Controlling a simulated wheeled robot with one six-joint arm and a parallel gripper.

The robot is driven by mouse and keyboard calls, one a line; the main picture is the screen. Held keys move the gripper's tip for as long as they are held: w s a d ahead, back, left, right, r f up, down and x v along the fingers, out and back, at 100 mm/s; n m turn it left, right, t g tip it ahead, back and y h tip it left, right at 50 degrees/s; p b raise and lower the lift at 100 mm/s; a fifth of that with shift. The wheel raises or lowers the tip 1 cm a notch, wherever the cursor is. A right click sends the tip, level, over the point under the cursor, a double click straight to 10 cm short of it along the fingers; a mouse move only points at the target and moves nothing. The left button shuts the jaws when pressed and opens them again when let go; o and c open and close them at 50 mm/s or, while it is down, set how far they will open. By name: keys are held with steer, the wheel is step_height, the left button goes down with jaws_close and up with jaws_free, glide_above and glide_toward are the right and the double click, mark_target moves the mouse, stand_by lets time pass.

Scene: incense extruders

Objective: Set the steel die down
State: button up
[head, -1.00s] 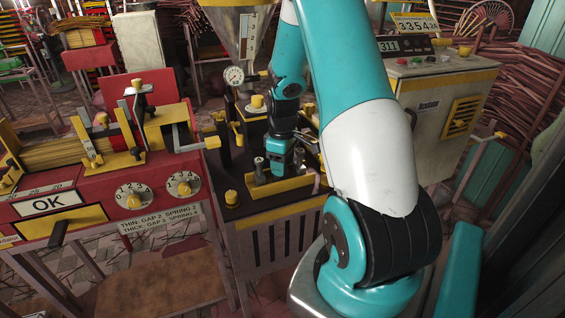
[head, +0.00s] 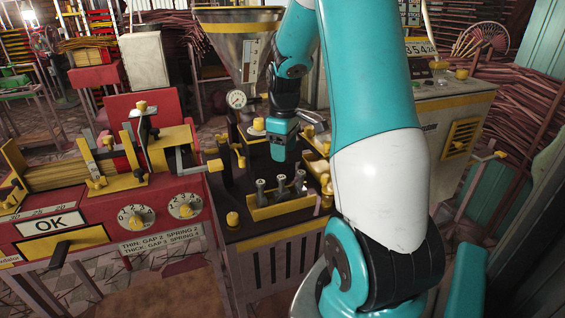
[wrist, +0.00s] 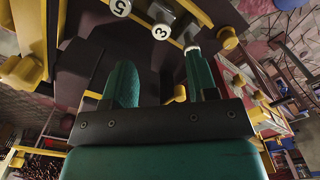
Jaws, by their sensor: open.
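Three steel dies stand upright in a yellow rack on the dark bench top: a left one (head: 261,190), a middle one (head: 281,184) and a right one (head: 300,180). The rack (head: 282,208) shows its front wall. In the wrist view the dies have pale round ends, one marked 5 (wrist: 120,7), one marked 3 (wrist: 161,31) and a third (wrist: 192,49) whose mark I cannot read. My gripper (wrist: 163,82) is open with nothing between its green fingers. In the head view it hangs just behind and above the rack (head: 284,150), apart from the dies.
A red machine (head: 150,215) with numbered dials and an OK sign stands at the left. A steel hopper (head: 240,45) with a pressure gauge (head: 237,99) rises behind the bench. A yellow knob (head: 232,218) stands left of the rack. A grey cabinet (head: 455,120) is at the right.

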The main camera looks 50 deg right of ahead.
steer(key=shift+r, duration=0.35)
steer(key=a+r+n+t+y, duration=0.1)
steer(key=a+r, duration=0.2)
steer(key=a, duration=0.7)
steer(key=a+r+n, duration=0.1)
steer(key=a+r, duration=0.1)
steer(key=a, duration=0.8)
steer(key=s+a+r+n+g+y, duration=0.1)
steer(key=s+a+r+n+y, duration=0.1)
steer(key=s+a, duration=1.2)
steer(key=a+r+y, duration=0.1)
steer(key=a, duration=0.3)
steer(key=shift+s+a+r, duration=0.3)
steer(key=shift+r, duration=0.05)
